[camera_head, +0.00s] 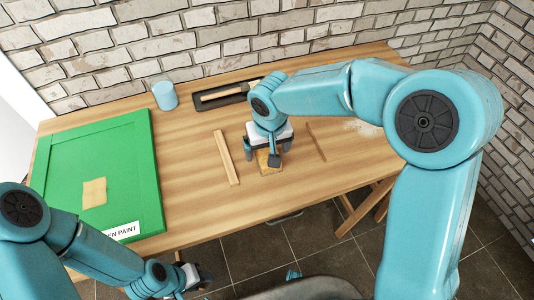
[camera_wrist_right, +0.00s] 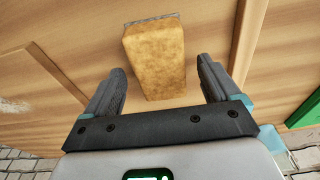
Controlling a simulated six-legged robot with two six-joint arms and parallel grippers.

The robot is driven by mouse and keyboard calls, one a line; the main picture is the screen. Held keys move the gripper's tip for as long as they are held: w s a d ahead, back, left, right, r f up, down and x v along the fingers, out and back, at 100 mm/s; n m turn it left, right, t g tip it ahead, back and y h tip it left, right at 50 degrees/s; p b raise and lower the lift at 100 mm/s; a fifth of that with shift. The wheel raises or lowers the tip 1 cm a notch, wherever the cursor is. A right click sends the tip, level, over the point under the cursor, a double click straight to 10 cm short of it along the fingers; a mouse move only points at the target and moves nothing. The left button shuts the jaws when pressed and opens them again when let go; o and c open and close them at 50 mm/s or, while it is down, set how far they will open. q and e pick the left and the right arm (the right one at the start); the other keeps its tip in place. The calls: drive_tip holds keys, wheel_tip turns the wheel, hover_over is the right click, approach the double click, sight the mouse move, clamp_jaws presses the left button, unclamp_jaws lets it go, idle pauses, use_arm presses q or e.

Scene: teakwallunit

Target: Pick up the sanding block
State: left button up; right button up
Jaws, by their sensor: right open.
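The sanding block (camera_wrist_right: 155,58) is tan and rough, with a grey edge at its far end. In the right wrist view it lies ahead of and between the fingers, with a gap on each side. My right gripper (camera_head: 264,156) points down over the block on the wooden table in the head view, hiding part of it; a tan corner (camera_head: 270,168) shows. The right gripper (camera_wrist_right: 160,78) is open and empty in the wrist view. My left gripper (camera_head: 192,276) is low in the head view, off the table's front edge; its jaws are unclear.
Wooden strips lie left (camera_head: 227,158) and right (camera_head: 316,142) of the right gripper. A green panel (camera_head: 125,150) with a tan patch (camera_head: 94,192) covers the left of the table. A blue cup (camera_head: 165,95) and a dark tray (camera_head: 205,103) with a brush stand near the brick wall.

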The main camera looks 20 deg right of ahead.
sight(267, 151)
drive_tip(key=shift+w+f, duration=0.1)
drive_tip(key=shift+f, duration=0.7)
drive_tip(key=c, duration=1.1)
drive_tip(key=shift+r, duration=0.1)
wheel_tip(267, 151, up, 20)
drive_tip(key=shift+f+p, duration=0.1)
drive_tip(key=shift+p, duration=1.15)
drive_tip(key=o, duration=0.5)
drive_tip(key=c, duration=0.3)
